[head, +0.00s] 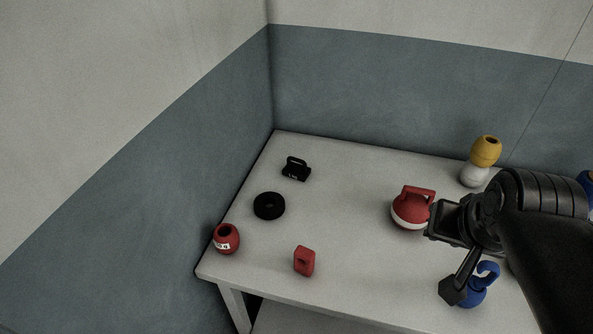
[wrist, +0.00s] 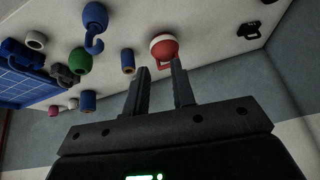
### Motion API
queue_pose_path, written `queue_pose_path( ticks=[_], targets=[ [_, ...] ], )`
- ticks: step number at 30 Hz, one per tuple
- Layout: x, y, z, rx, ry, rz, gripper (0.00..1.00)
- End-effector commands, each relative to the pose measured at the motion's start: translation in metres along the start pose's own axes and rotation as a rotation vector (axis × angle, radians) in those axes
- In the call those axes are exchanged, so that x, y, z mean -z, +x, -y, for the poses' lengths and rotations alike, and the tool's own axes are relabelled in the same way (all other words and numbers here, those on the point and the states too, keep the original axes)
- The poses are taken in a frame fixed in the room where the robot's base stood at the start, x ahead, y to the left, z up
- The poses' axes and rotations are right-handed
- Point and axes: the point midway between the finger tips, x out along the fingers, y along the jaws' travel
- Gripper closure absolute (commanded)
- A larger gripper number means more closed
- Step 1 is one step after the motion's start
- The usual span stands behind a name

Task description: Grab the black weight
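In the wrist view the fingertips point towards a red and white round weight (wrist: 163,44); I cannot tell how near. In the head view my arm is at the right, far from the black weight.
The red and white weight (head: 411,208) stands between my arm and the black weight. A black ring (head: 269,206), a red pot (head: 226,239) and a red block (head: 304,261) lie nearer the front. Walls close the table's left and back. A blue crate (wrist: 22,76) shows in the wrist view.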

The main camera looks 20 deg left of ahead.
Motion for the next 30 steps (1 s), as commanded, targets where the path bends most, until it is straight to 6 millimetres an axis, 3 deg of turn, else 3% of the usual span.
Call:
queue_pose_path(
  ticks=[8,15,24,30],
  targets=[
    [0.08,0.037,0.044,0.067,0.306,0.005,0.77],
    [0.139,0.084,0.093,0.114,0.586,0.019,0.77],
    [0.191,0.162,0.169,0.158,0.926,0.047,0.77],
    [0.208,0.224,0.227,0.182,1.146,0.07,0.77]
  ],
)
